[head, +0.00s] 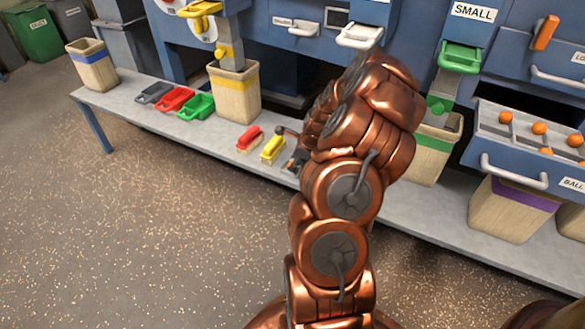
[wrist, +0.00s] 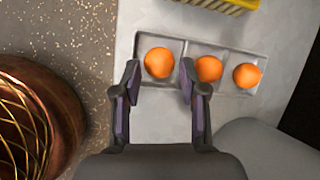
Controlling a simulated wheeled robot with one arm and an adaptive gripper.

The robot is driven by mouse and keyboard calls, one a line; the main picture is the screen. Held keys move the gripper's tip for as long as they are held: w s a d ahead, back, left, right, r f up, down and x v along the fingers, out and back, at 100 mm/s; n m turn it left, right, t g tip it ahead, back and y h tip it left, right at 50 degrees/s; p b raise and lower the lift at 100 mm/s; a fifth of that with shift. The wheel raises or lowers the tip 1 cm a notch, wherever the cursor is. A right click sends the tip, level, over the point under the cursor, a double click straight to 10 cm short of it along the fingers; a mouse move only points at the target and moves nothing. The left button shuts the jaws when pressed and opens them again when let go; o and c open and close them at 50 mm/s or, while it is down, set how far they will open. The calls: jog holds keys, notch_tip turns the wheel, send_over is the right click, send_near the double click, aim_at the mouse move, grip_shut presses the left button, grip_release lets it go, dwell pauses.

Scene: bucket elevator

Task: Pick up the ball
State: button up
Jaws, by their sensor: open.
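Three orange balls lie in a row in a shallow grey tray (wrist: 228,48) on the bench in the wrist view: a left ball (wrist: 159,62), a middle ball (wrist: 208,69) and a right ball (wrist: 247,76). My gripper (wrist: 160,74) is open and empty, its fingertips on either side of the left ball in the picture. I cannot tell whether they touch it or how high they are above it. The right fingertip is close to the middle ball. In the head view my arm hides this tray and most of my gripper.
A yellow brush (head: 273,149) and a red brush (head: 250,139) lie on the bench (head: 137,98). An open drawer (head: 512,170) at the right holds several orange balls. Wooden bins, such as the yellow-banded one (head: 233,92), stand along the bench. The floor in front is clear.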

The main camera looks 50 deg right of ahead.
jog(key=shift+x, duration=1.1)
jog(key=shift+a, duration=0.1)
jog(key=shift+f, duration=0.1)
jog(key=c, duration=0.6)
jog(key=shift+o, duration=0.2)
jog(key=shift+a, duration=0.1)
notch_tip(320, 180, up, 4)
jog(key=shift+f+p, duration=0.1)
jog(key=shift+p, duration=0.55)
jog(key=s+a+p, duration=0.1)
jog(key=s+a, duration=0.3)
jog(key=a, duration=0.2)
jog(key=s+a+r+p, duration=0.1)
jog(key=s+a, duration=0.3)
jog(key=a, duration=0.3)
jog(key=shift+s+r+p, duration=0.15)
jog(key=shift+r+p, duration=0.1)
jog(key=shift+p, duration=0.15)
jog(key=shift+a, duration=0.15)
